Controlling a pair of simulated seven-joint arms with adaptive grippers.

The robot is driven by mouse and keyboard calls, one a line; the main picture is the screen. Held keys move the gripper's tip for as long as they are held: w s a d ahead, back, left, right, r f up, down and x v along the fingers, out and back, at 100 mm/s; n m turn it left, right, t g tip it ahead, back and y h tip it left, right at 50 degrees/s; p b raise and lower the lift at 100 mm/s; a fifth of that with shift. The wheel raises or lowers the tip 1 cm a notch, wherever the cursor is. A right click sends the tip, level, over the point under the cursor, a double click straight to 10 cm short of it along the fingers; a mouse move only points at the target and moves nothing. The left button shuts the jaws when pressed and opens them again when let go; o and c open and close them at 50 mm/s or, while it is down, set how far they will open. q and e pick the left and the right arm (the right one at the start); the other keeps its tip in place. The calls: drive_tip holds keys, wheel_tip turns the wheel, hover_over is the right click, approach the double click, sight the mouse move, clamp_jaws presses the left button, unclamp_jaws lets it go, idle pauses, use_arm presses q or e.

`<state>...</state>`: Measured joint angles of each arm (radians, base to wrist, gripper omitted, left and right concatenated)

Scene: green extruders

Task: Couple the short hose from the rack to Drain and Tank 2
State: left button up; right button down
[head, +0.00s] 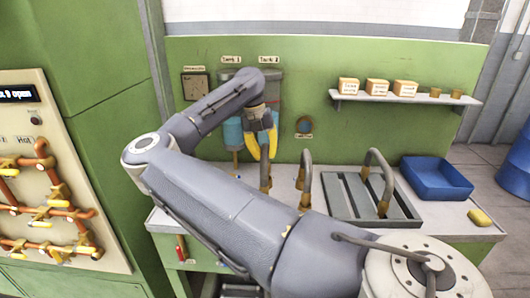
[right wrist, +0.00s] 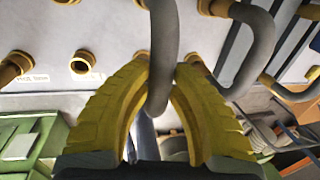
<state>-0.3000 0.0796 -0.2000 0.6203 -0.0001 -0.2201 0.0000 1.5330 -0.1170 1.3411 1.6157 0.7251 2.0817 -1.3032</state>
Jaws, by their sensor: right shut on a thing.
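My right gripper (head: 265,158) is in front of the tanks at the back of the bench, with its yellow fingers pointing down. It is shut on a grey hose (head: 265,178), which hangs below the fingers. In the right wrist view this hose (right wrist: 164,40) passes between the yellow fingertips (right wrist: 160,72); its ends are not clear. The Tank 1 label (head: 231,59) and Tank 2 label (head: 268,59) are on the green back panel. Blue tank 1 (head: 232,132) shows; tank 2 is mostly hidden behind my gripper. I cannot read a Drain label. My left gripper is out of view.
Another grey hose (head: 305,180) arches up from the bench, and one (head: 380,172) stands at the grey slotted tray (head: 345,212). A blue bin (head: 437,180) and yellow sponge (head: 479,217) lie right. A shelf (head: 405,98) holds small boxes. An orange-piped panel (head: 70,165) is left.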

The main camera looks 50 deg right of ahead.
drive_tip(key=shift+f, duration=0.75)
drive_tip(key=c, duration=1.2)
unclamp_jaws()
